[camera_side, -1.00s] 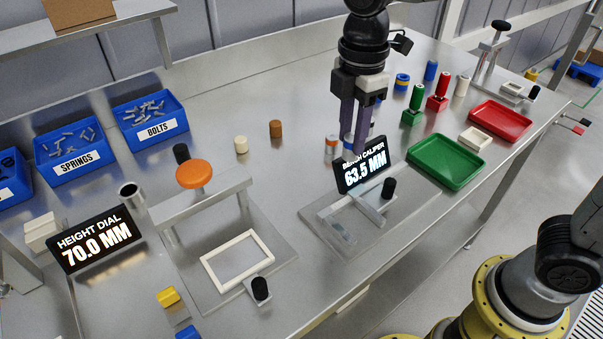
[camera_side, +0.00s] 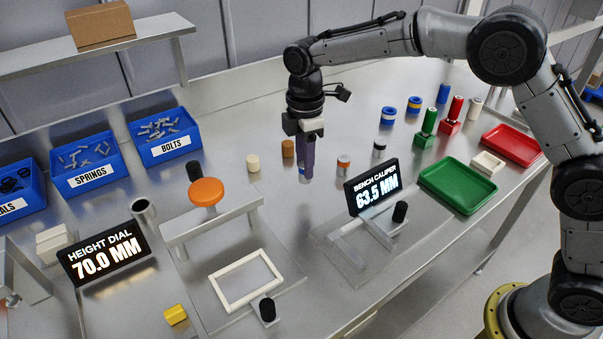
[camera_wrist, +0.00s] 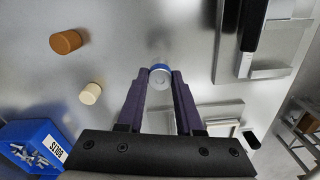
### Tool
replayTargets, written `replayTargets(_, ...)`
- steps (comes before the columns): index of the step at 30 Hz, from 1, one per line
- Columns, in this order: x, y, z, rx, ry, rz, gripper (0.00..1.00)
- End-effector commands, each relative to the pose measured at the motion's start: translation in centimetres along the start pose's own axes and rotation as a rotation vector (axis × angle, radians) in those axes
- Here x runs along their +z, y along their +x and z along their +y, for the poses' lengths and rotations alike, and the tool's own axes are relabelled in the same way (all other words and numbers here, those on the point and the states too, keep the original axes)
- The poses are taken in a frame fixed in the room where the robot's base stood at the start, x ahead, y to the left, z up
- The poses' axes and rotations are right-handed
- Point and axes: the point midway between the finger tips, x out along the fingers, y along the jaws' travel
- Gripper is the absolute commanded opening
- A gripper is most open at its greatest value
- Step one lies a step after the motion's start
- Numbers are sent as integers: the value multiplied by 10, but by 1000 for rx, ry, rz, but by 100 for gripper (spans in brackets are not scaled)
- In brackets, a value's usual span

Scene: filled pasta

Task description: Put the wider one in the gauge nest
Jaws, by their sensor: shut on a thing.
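My gripper (camera_side: 306,172) is shut on a silver cylinder with a blue band, seen between the fingers in the wrist view (camera_wrist: 160,78). In the side view the fingers hide most of it, and its height above the bench is hard to judge. A cream square frame (camera_side: 246,279), likely the gauge nest, lies on a plate in front of the orange-knobbed height gauge (camera_side: 206,192). It looks empty. My gripper is behind and to the right of it. A silver cylinder with an orange band (camera_side: 343,164) and a dark-banded one (camera_side: 379,148) stand to the right.
The bench caliper (camera_side: 372,190) reads 63.5 MM; the height dial (camera_side: 104,253) reads 70.0 MM. Cream (camera_side: 253,163) and brown (camera_side: 288,148) cylinders stand left of my gripper. Green (camera_side: 457,187) and red (camera_side: 512,145) trays lie right. The bench between caliper and height gauge is mostly clear.

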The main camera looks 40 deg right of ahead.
Motion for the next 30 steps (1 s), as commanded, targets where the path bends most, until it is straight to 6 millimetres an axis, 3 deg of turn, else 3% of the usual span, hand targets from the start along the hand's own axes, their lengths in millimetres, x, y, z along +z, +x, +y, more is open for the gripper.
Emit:
replayTargets(11, -4, 38, 8, 1, 0, 0, 0)
replayTargets(23, -4, 43, 8, 1, 0, 1, 0)
replayTargets(24, -4, 44, 8, 1, 0, 1, 40)
replayTargets(28, -4, 43, 8, 1, 0, 0, 64)
replayTargets(30, -4, 43, 8, 1, 0, 1, 65)
